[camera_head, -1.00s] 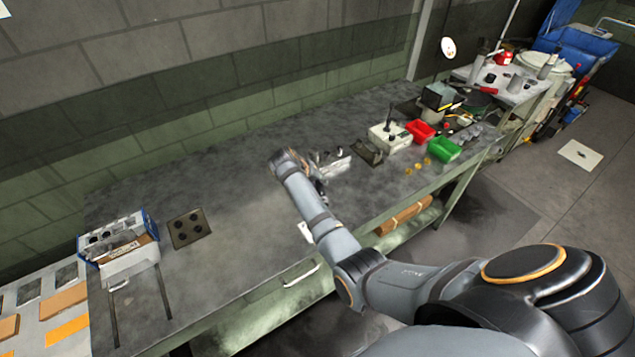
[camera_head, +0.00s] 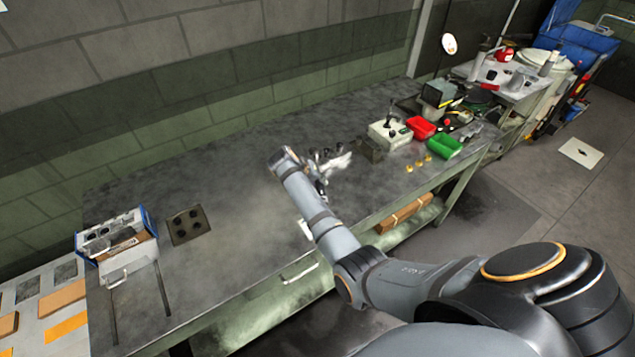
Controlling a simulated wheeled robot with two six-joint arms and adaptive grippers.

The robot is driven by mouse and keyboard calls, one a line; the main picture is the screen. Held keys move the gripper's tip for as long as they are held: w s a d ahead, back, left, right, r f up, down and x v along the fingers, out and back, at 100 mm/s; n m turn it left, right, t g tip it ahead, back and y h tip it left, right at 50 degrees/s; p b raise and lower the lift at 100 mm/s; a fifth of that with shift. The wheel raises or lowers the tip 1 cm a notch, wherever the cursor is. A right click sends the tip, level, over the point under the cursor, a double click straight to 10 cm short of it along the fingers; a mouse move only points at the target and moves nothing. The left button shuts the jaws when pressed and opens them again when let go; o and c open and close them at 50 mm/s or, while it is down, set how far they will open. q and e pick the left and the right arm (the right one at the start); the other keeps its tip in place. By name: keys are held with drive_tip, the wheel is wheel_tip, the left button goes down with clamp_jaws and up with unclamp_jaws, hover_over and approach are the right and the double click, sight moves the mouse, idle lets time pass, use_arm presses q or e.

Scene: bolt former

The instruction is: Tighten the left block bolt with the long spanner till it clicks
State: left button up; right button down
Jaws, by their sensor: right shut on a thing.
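My right gripper (camera_head: 326,166) is above the middle of the workbench (camera_head: 250,215), just past the end of my grey forearm. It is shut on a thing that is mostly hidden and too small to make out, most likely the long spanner. Small dark round parts and a pale grey shape show around the fingers. I cannot tell which of these are bolts, block or gripper. The left block bolt cannot be picked out, nor whether the spanner touches it. My left gripper is not in view.
A dark plate with several round knobs (camera_head: 188,225) and a blue-and-white box (camera_head: 117,238) are at the bench's left. To the right are a dark block (camera_head: 371,149), a pale control box (camera_head: 390,134), a red bin (camera_head: 420,129) and a green bin (camera_head: 443,147). The bench's left middle is clear.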

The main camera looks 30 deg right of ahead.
drive_tip(key=shift+w, duration=0.1)
drive_tip(key=shift+w+a+r+m+g+b, duration=0.1)
drive_tip(key=shift+w+a+m+g+b, duration=0.2)
drive_tip(key=shift+a+m+b, duration=0.3)
drive_tip(key=shift+a+b, duration=0.1)
drive_tip(key=shift+b, duration=0.25)
drive_tip(key=shift+w+a+m+g+b, duration=0.3)
drive_tip(key=shift+a+m+b, duration=0.15)
drive_tip(key=shift+b, duration=0.3)
drive_tip(key=shift+a, duration=0.1)
drive_tip(key=shift+w+a+b, duration=0.2)
drive_tip(key=shift+b, duration=0.4)
drive_tip(key=shift+r, duration=0.1)
